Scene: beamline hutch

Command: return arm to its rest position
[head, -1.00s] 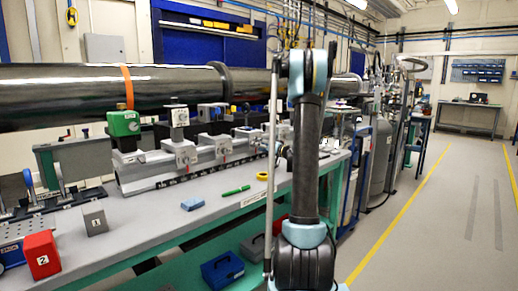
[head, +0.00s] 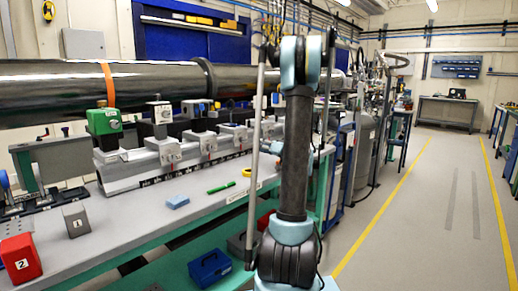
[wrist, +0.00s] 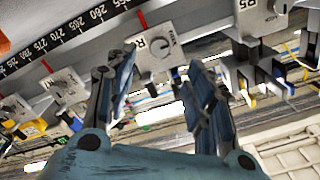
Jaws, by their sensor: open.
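My arm stands upright in the middle of the head view, beside the front edge of the bench (head: 130,222). My gripper (wrist: 160,90) shows in the wrist view with its two blue-grey fingers spread apart and nothing between them. Behind the fingers are a rail with a number scale (wrist: 75,38) and a white block with a round knob (wrist: 155,50). I cannot make out the gripper's fingertips in the head view.
On the bench are a red block (head: 20,258), a grey block (head: 76,220), a blue sponge-like piece (head: 177,201) and a green marker (head: 218,188). A steel pipe (head: 150,86) runs above. Open floor (head: 420,225) lies to the right.

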